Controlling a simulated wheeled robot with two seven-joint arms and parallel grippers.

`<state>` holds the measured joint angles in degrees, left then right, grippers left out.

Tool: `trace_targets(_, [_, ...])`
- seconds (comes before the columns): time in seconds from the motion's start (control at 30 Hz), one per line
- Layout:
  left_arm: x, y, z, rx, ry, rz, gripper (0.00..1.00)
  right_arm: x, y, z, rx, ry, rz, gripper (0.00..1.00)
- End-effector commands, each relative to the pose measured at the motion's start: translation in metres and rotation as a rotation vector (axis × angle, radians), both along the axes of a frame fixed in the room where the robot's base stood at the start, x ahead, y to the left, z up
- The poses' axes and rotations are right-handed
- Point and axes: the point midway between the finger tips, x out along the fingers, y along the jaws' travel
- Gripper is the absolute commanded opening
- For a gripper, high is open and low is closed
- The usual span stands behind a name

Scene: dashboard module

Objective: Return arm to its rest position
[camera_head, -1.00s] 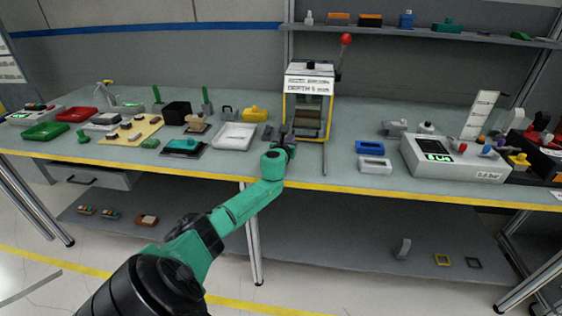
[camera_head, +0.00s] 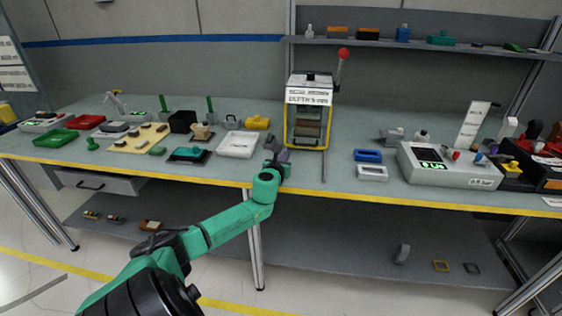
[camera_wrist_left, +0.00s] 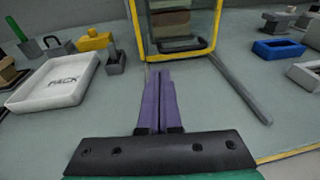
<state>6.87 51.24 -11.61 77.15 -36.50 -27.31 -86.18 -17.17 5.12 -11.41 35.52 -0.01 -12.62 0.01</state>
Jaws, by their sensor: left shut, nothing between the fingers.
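My left arm (camera_head: 225,225) is green and black and reaches in from the lower left of the head view. My left gripper (camera_head: 279,150) is just above the bench's front part, in front of the yellow-framed press (camera_head: 307,117). In the left wrist view the gripper's two purple-grey fingers (camera_wrist_left: 160,100) lie together, with nothing between them. They point toward the press's front opening. The press has a lever with a red knob (camera_head: 343,54). My right gripper does not show in either view.
A white tray (camera_head: 238,144) stands left of the gripper, beside a small grey block (camera_wrist_left: 116,62). A thin grey bar (camera_wrist_left: 241,92) lies to the right. Blue (camera_head: 368,155) and white (camera_head: 373,173) holders stand farther right. The bench's front edge is yellow (camera_head: 330,192).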

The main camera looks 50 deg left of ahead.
Motion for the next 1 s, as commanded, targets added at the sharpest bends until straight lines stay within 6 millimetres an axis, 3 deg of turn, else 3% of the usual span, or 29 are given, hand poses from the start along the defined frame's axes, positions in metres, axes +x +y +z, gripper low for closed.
trace_targets(0.1, [-0.02,-0.012,0.004,0.002,0.005,-0.004,0.0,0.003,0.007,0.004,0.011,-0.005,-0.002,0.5])
trace_targets(0.3, [-0.041,-0.025,0.008,0.0,0.002,-0.001,0.0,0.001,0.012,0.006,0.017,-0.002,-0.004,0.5])
trace_targets(0.7, [-0.047,-0.031,0.002,-0.048,-0.011,0.012,0.0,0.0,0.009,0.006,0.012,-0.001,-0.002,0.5])
trace_targets(0.77, [-0.055,-0.043,-0.013,-0.174,-0.043,0.051,0.0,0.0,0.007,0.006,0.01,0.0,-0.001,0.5])
trace_targets(0.83, [-0.072,-0.067,-0.042,-0.43,-0.102,0.143,0.0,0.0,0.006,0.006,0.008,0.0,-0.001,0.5])
trace_targets(1.0, [-0.137,-0.141,-0.113,-1.142,-0.244,0.538,0.0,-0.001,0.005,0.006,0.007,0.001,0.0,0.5])
